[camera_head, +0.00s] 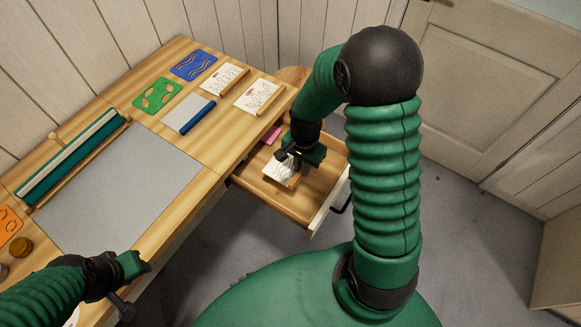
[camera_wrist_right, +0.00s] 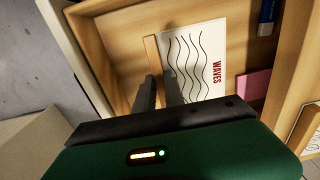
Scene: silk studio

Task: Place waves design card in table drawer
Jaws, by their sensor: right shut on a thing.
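The waves design card (camera_head: 278,169) is white with black wavy lines and has a wooden strip along one edge. My right gripper (camera_head: 293,158) is shut on that strip and holds the card inside the open table drawer (camera_head: 318,186). In the right wrist view the card (camera_wrist_right: 203,62) shows red "WAVES" lettering, and the fingers (camera_wrist_right: 158,92) are at its wooden strip. I cannot tell whether the card touches the drawer floor. My left gripper (camera_head: 143,268) is over the table's front edge, with its jaws unclear.
A pink piece (camera_head: 271,136) lies in the drawer beside the card. On the table (camera_head: 215,165) are a blue stencil (camera_head: 194,65), a green stencil (camera_head: 157,96), two other design cards (camera_head: 258,95), a blue-edged card (camera_head: 190,113) and a grey mat (camera_head: 120,185).

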